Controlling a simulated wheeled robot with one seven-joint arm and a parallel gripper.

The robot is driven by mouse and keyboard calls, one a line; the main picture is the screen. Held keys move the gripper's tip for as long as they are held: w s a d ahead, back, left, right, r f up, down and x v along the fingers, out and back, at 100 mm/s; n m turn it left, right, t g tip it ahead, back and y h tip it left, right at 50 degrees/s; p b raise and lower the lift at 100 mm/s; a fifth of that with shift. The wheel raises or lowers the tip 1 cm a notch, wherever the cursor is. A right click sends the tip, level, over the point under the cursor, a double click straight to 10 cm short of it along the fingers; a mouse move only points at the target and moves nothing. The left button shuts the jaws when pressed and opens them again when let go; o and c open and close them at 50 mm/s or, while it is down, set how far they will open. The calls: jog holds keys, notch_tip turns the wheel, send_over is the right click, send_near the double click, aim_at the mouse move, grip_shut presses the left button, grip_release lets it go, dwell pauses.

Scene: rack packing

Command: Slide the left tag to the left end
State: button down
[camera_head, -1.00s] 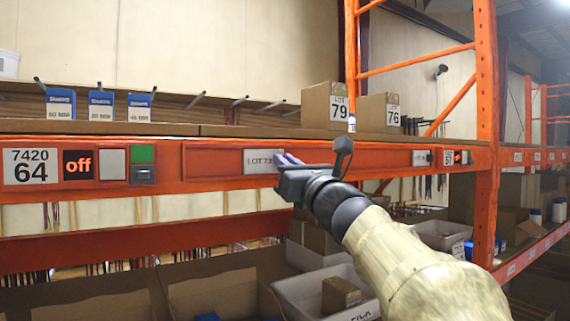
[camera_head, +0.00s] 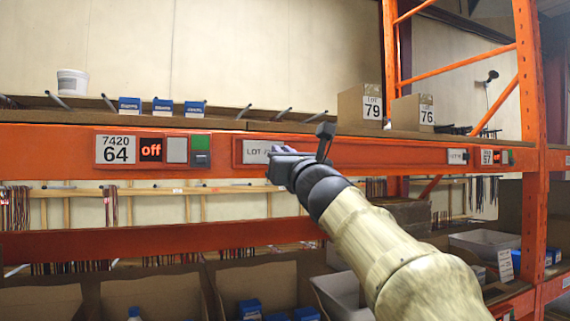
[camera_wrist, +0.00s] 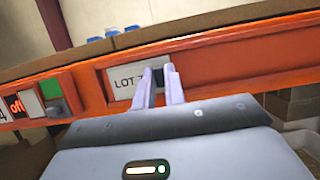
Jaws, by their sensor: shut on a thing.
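The left tag is a white label reading "LOT-7…" (camera_head: 256,152) in a red slot rail (camera_head: 238,146) on the orange beam. It sits close against the rail's left end, with only a sliver of rail showing to its left. In the wrist view the tag (camera_wrist: 122,82) shows left of the fingers, its right part hidden. My gripper (camera_head: 279,150) is shut on the tag's right side; its pale fingers also show in the wrist view (camera_wrist: 166,76). A second white tag (camera_head: 457,156) sits far right along the beam.
Left of the rail are a "7420 64" label (camera_head: 115,149), an "off" display (camera_head: 151,149), and a green button (camera_head: 200,141). Blue boxes (camera_head: 163,106) and cartons (camera_head: 360,106) stand on the shelf above. An orange upright (camera_head: 530,130) stands at right.

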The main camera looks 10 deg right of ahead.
jog(key=shift+s+a+r, duration=0.1)
jog(key=shift+a, duration=0.15)
jog(key=c, duration=1.4)
grip_release()
jog(key=shift+c, duration=0.2)
jog(key=b+v, duration=1.1)
jog(key=v, duration=0.6)
jog(key=shift+f+b, duration=0.25)
jog(key=shift+b, duration=0.05)
